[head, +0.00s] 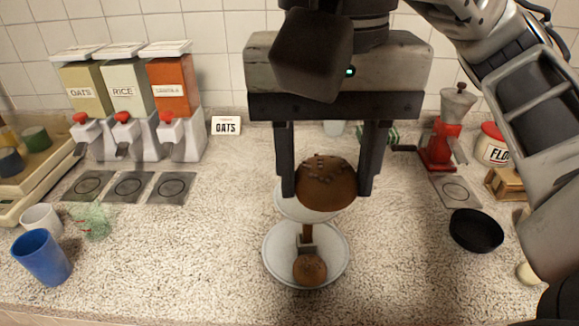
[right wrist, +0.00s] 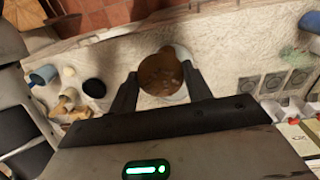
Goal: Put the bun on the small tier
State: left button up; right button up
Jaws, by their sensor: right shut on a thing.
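My right gripper (head: 327,193) is shut on a dark brown bun (head: 325,180) with darker bits on top. The bun also shows between the fingers in the right wrist view (right wrist: 160,74). A two-tier white stand is below it in the head view. Its small tier (head: 286,206) is partly hidden behind the bun, and I cannot tell whether the bun touches it. The large tier (head: 272,262) is lower and nearer, with a brown round baked piece (head: 309,270) on it. My left gripper is not in view.
A red grinder (head: 441,145), a flour tin (head: 492,148) and a black pan (head: 476,231) are at the right.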

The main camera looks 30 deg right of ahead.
jog(key=shift+w+d+r, duration=0.15)
jog(key=shift+w+d, duration=0.05)
jog(key=shift+d, duration=0.1)
jog(key=w+d+f, duration=0.2)
jog(key=w+f, duration=0.1)
jog(key=w+d+f, duration=0.2)
jog(key=w+f, duration=0.1)
jog(key=w, duration=0.1)
jog(key=w+d+f, duration=0.2)
jog(key=w+f, duration=0.1)
jog(key=shift+w, duration=0.3)
jog(key=f, duration=0.3)
jog(key=shift+w+d+f, duration=0.1)
jog(key=shift+w, duration=0.15)
jog(key=shift+f, duration=0.2)
jog(key=shift+f+b, duration=0.2)
jog(key=shift+b, duration=0.25)
jog(key=o, duration=0.6)
jog(key=shift+f, duration=0.1)
jog(key=shift+c, duration=0.2)
jog(key=o, duration=0.4)
